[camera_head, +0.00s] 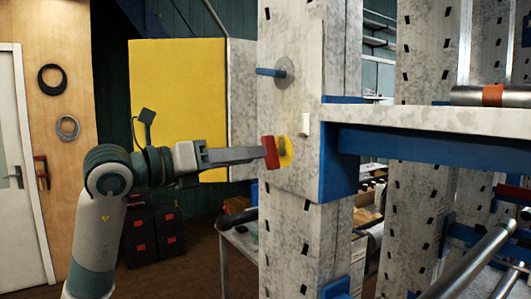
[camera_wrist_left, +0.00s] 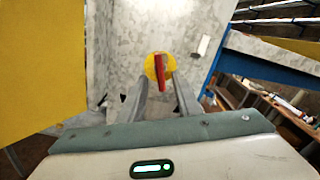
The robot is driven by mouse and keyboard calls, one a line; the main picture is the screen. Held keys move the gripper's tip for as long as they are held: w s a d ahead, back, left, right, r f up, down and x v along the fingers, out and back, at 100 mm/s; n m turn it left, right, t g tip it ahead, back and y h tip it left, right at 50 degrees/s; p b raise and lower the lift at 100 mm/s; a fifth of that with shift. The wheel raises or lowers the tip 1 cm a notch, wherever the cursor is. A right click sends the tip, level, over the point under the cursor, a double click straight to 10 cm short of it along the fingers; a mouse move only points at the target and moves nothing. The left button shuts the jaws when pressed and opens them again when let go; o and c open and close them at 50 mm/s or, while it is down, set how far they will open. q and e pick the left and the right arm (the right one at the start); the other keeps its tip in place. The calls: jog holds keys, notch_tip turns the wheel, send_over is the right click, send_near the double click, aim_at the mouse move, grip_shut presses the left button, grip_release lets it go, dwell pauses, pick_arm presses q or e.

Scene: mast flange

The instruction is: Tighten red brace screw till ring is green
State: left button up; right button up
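The red brace screw's handle (camera_head: 270,153) stands out from the grey mast plate, with a yellow ring (camera_head: 285,151) behind it. The ring is yellow, not green. In the left wrist view the red handle (camera_wrist_left: 161,72) is a near-upright, slightly tilted bar in front of the yellow ring (camera_wrist_left: 150,67). My left gripper (camera_head: 262,154) reaches in from the left, its tips at the handle. In the wrist view its fingers (camera_wrist_left: 160,82) are apart, one on each side of the handle, with gaps showing. I cannot tell whether the tips overlap its depth. My right gripper is not in view.
A blue handle (camera_head: 269,72) on a grey disc sits higher on the mast. A small white block (camera_head: 305,123) is right of the ring. A blue-edged beam (camera_head: 420,146) runs right. A yellow panel (camera_head: 178,100) stands behind my left arm.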

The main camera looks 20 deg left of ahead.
aim_at(270, 153)
pick_arm(q)
jog(key=shift+p+x, duration=0.9)
jog(key=shift+x, duration=2.15)
grip_shut()
